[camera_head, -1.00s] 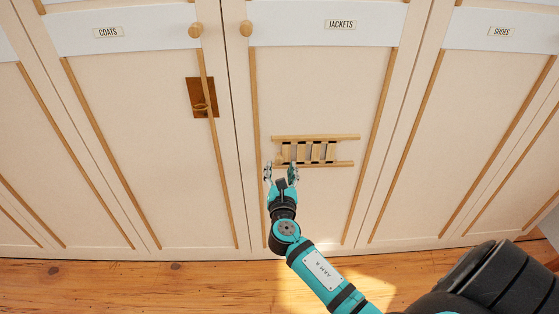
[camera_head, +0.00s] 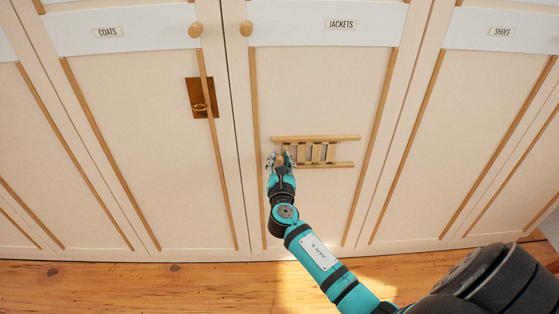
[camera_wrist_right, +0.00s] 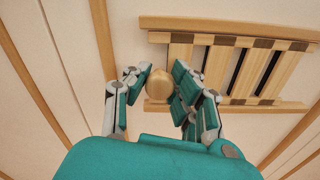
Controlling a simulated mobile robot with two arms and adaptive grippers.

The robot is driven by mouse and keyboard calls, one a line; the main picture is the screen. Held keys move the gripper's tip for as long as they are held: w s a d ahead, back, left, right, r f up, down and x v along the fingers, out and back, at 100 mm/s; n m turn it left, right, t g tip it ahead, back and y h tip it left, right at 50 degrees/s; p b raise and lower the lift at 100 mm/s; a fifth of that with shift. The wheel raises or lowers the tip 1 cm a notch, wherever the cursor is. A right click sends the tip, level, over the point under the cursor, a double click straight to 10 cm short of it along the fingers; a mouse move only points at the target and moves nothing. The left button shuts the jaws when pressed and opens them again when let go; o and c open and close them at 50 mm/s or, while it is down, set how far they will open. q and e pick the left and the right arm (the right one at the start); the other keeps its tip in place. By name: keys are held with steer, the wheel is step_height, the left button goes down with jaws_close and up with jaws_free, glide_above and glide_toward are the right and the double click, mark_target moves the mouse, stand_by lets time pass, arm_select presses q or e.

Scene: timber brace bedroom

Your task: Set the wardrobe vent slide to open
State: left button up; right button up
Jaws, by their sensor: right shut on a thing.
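The wooden vent slide (camera_head: 318,153) sits between two horizontal rails on the JACKETS door, and shows again in the wrist view (camera_wrist_right: 255,74). It has upright pale slats with narrow dark slots partly showing between them. A round wooden knob (camera_wrist_right: 157,86) stands at its left end. My right gripper (camera_head: 280,157) is at this left end, its fingers on both sides of the knob and shut on it in the wrist view (camera_wrist_right: 161,80). In the head view the gripper hides the knob and the slide's left end. My left gripper is out of view.
A brass plate with a ring (camera_head: 201,98) is on the COATS door to the left. Round door knobs (camera_head: 195,30) (camera_head: 246,28) sit higher up. Raised wooden strips (camera_head: 368,150) run down the doors. The wooden floor (camera_head: 130,283) in front is clear.

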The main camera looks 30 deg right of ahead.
mark_target(293, 154)
jaws_close()
steer(key=shift+s+d, duration=0.1)
steer(key=s+d, duration=0.1)
steer(key=s+d+p, duration=0.1)
steer(key=d, duration=0.1)
steer(key=shift+s+d, duration=0.1)
steer(key=shift+d, duration=0.15)
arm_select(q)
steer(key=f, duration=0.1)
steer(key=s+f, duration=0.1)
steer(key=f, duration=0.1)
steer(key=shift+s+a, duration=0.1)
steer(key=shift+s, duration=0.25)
arm_select(e)
steer(key=o, duration=0.9)
jaws_free()
